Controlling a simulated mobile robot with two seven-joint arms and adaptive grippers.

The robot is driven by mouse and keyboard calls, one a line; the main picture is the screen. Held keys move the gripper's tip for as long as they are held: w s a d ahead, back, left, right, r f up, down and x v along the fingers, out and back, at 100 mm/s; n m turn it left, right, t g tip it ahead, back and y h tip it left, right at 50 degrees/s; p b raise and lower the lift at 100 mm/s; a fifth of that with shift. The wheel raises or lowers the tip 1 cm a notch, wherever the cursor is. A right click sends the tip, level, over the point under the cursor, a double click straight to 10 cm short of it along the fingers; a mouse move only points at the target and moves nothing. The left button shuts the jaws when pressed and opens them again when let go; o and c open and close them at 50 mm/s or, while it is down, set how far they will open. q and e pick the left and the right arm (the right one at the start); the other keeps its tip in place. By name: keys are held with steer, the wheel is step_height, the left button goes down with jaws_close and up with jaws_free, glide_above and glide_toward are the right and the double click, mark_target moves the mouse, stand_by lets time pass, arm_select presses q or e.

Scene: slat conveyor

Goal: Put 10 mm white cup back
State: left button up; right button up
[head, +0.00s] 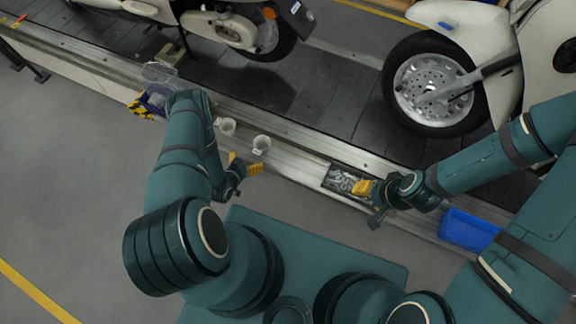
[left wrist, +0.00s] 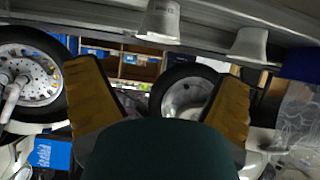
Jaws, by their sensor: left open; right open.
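Two white cups stand on the metal ledge beside the conveyor: a left one (head: 227,126) and a right one (head: 261,144). I cannot tell which is the 10 mm cup. Both show upside down at the top of the left wrist view, one nearer the middle (left wrist: 160,20) and one to the right (left wrist: 250,43). My left gripper (head: 246,166) is open and empty, just in front of the right cup and apart from it. Its yellow fingers (left wrist: 160,75) are spread wide. My right gripper (head: 366,199) is open beside a tray of metal parts.
The tray of metal parts (head: 328,182) is set in the ledge. A blue bin (head: 468,230) stands at the right. Scooters stand on the dark slat conveyor (head: 330,95).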

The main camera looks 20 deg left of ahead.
arm_select(q)
steer(key=w+d+r+n+g+h, duration=0.1)
steer(key=w+d+r+n+g, duration=0.15)
steer(key=d+r+g, duration=0.65)
steer(key=s+d+r+g+h, duration=0.1)
steer(key=s+d+r, duration=0.4)
steer(key=r, duration=0.3)
steer(key=s+d+r+g+h, duration=0.1)
steer(key=s+d+r, duration=0.4)
steer(key=d+r, duration=0.3)
steer(key=shift+s+d+r, duration=0.2)
steer(key=shift+s, duration=0.05)
steer(key=shift+m, duration=0.25)
